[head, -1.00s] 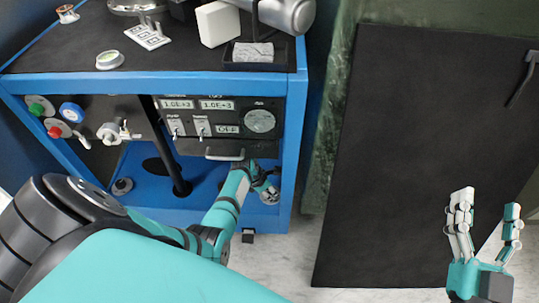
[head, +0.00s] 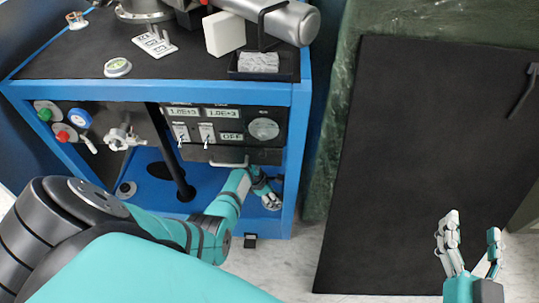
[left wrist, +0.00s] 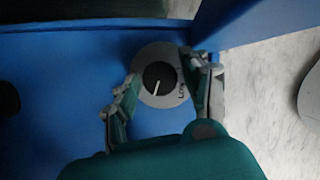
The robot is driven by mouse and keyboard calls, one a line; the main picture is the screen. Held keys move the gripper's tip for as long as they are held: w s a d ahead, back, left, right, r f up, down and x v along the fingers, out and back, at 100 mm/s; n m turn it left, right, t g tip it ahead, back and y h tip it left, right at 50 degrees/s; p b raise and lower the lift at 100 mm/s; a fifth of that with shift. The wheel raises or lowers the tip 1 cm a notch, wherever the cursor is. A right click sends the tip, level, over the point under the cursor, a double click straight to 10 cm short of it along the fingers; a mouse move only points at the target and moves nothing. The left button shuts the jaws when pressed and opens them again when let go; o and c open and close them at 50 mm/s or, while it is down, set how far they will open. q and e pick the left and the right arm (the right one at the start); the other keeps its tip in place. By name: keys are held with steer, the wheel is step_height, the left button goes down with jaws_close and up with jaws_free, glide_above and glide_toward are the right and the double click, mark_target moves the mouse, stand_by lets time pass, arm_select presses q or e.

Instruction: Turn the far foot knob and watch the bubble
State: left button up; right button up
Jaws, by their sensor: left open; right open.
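A foot knob shows in the left wrist view as a black dial (left wrist: 158,78) with a white pointer, on a grey disc with partly hidden lettering. In the head view its grey disc (head: 271,202) sits at the blue frame's lower right corner. My left gripper (left wrist: 166,76) is open, one finger on each side of the dial; I cannot tell whether they touch it. Another foot knob (head: 125,190) is at the frame's lower left. The round bubble level (head: 118,67) lies on the black top; its bubble is too small to read. My right gripper (head: 473,235) is open and empty.
A control panel (head: 225,125) with readouts and a handle (head: 229,163) is above my left gripper. A black panel (head: 420,150) stands behind my right gripper. Pale floor (head: 270,262) shows in front.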

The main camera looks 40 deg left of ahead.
stand_by(0.3)
arm_select(q)
steer(key=shift+f+n+t+y+b, duration=0.2)
steer(key=shift+n+t+y+b, duration=0.15)
steer(key=shift+n+b, duration=0.6)
steer(key=r+p, duration=0.1)
steer(key=s+r+n+p, duration=0.1)
steer(key=shift+s+a+p, duration=0.15)
steer(key=shift+a+p, duration=0.1)
steer(key=shift+p, duration=0.05)
steer(key=s+a+p, duration=0.4)
steer(key=s+a, duration=0.1)
steer(key=s, duration=0.6)
steer(key=s+d+r+m+g+y+p, duration=0.1)
steer(key=s+d+m+p, duration=0.4)
steer(key=s+m+p, duration=0.4)
steer(key=s+d+r+m+g+y+p, duration=0.1)
steer(key=s+d+m+p, duration=0.4)
steer(key=s+m+p, duration=0.4)
steer(key=shift+s+d+r+m+g, duration=0.35)
steer(key=shift+s+m, duration=1)
steer(key=shift+m, duration=1.7)
steer(key=shift+a+y, duration=0.1)
steer(key=shift+y, duration=0.15)
